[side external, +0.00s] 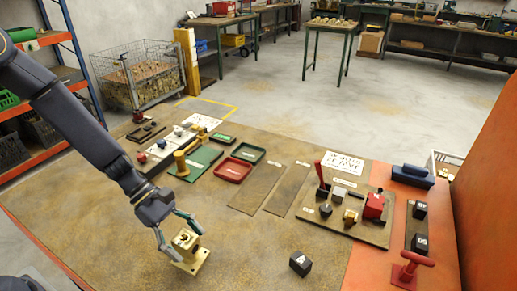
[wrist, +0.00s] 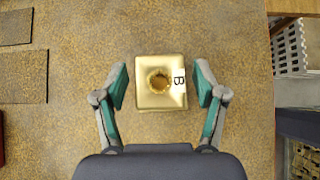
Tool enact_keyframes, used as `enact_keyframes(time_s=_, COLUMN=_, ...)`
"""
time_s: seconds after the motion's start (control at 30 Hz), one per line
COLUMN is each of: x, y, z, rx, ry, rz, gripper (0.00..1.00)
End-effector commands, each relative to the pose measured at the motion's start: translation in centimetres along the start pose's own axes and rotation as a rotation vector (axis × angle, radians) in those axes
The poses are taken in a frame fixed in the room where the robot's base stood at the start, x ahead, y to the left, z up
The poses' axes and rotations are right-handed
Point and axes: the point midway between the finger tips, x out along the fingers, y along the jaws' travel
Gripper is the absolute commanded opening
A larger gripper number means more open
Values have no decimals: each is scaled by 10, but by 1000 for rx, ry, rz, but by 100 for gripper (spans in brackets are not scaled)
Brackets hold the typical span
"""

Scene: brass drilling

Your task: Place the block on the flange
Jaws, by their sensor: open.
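A brass block (wrist: 148,97) with a round hole in its top and a black letter B shows in the wrist view. In the side view, the brass upper part (side external: 186,240) rises above a wider brass flange plate (side external: 202,258) on the bench. I cannot tell whether the two are separate pieces. My gripper (side external: 181,240) is open over them. In the wrist view my gripper (wrist: 160,86) has one finger on each side of the block, with a visible gap at both sides.
A black labelled block (side external: 300,263) lies to the right on the bench (side external: 255,235). A board (side external: 352,229) with a red lever and vice is further right. Green (side external: 249,153) and red trays (side external: 233,170) stand behind. Bare bench lies around the brass pieces.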

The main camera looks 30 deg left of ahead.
Motion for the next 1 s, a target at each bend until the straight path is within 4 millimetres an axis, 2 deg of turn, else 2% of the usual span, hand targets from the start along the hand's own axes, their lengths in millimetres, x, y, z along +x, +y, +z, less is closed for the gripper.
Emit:
enact_keyframes(time_s=0.17, x=-24, y=2, z=0, rx=3, ry=4, rz=6, gripper=71)
enact_keyframes(time_s=0.5, x=-98, y=1, z=0, rx=2, ry=4, rz=4, gripper=71)
enact_keyframes(time_s=0.73, x=-121, y=-2, z=2, rx=25, ry=18, rz=-3, gripper=71)
enact_keyframes(time_s=0.87, x=-133, y=-14, z=12, rx=209, ry=142, rz=-36, gripper=71)
enact_keyframes(time_s=1.0, x=-160, y=-38, z=31, rx=604, ry=387, rz=-106, gripper=71)
